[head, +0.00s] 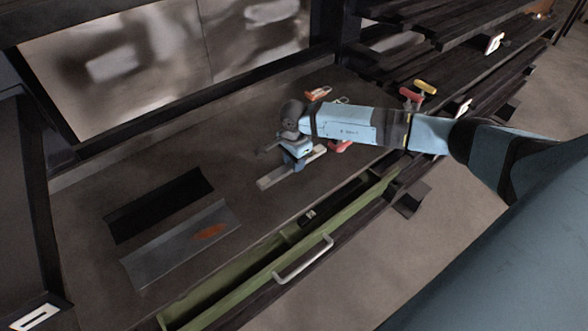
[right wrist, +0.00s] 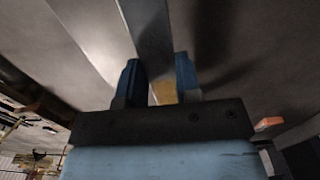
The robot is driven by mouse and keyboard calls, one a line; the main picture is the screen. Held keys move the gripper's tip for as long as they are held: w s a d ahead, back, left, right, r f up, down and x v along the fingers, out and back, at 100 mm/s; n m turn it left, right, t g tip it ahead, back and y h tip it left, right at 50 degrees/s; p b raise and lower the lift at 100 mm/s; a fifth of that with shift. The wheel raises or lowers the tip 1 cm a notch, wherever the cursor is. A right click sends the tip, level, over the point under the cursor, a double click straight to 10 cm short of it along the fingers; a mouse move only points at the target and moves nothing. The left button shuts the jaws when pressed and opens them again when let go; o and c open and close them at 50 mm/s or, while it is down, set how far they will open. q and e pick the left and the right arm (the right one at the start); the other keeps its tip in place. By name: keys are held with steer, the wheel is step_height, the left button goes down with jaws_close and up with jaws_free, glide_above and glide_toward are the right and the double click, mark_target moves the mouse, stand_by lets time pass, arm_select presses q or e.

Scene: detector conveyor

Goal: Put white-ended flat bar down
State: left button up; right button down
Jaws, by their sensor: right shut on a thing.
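The flat bar (head: 274,178) is a long pale grey strip in the head view, at or just above the dark worktop, with a lighter near-left end. My right gripper (head: 296,162) is shut on it around its middle. In the right wrist view the grey bar (right wrist: 148,32) runs between both fingers of the right gripper (right wrist: 158,85), with a yellowish patch at the finger bases. Whether the bar touches the worktop I cannot tell. My left gripper is not in view.
The worktop (head: 237,195) is clear left of the bar. A grey tray (head: 157,270) with an orange-brown piece (head: 210,232) and a dark panel (head: 158,206) lie further left. An open green drawer (head: 240,291) runs along the front. An orange item (head: 318,94) lies behind the arm.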

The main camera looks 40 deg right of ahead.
mark_target(294, 177)
steer(key=shift+f, duration=2.1)
steer(key=shift+f, duration=0.1)
steer(key=c, duration=0.8)
jaws_free()
